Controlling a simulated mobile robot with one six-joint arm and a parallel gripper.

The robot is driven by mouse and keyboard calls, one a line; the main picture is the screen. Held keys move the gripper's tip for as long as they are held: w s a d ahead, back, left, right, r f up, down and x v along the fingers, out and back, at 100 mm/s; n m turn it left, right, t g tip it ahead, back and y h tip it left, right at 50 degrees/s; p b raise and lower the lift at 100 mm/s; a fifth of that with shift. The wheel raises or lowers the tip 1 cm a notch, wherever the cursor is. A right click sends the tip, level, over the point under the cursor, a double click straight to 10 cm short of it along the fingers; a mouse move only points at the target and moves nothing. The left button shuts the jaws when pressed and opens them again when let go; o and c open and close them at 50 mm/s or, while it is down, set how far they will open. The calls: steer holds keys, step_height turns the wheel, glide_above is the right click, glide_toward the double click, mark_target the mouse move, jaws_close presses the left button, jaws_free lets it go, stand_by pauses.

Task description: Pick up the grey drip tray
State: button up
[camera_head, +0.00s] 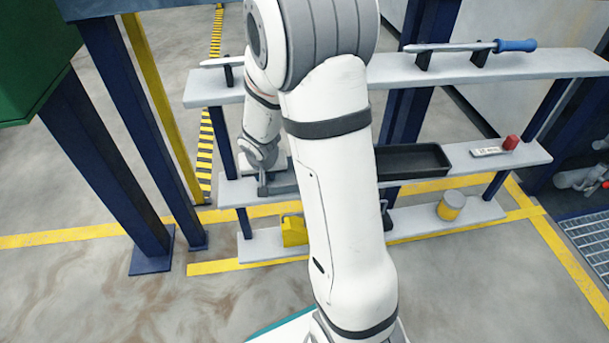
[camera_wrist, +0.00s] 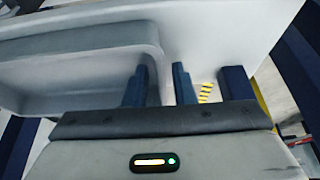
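The grey drip tray (camera_wrist: 80,75) fills the left of the wrist view, a shallow pale grey tray with a raised rim and rounded corner. My gripper (camera_wrist: 160,75) is open at its right end. The left dark blue finger overlaps the tray's inner side, and the right finger stands just beyond its outer wall. The end wall lies between the fingers, with a gap showing beside the right one. In the head view my gripper (camera_head: 264,184) is low at the left part of the middle shelf, and my arm hides most of the tray there.
The middle shelf (camera_head: 460,168) also bears a black tray (camera_head: 415,160), a small white device (camera_head: 490,151) and a red block (camera_head: 511,142). A blue-handled tool (camera_head: 514,45) rests above. A yellow object (camera_head: 294,231) and a yellow-grey can (camera_head: 451,205) stand below. Dark blue posts (camera_head: 110,120) rise at left.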

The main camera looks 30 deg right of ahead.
jaws_close()
steer(key=shift+r, duration=0.15)
stand_by(0.4)
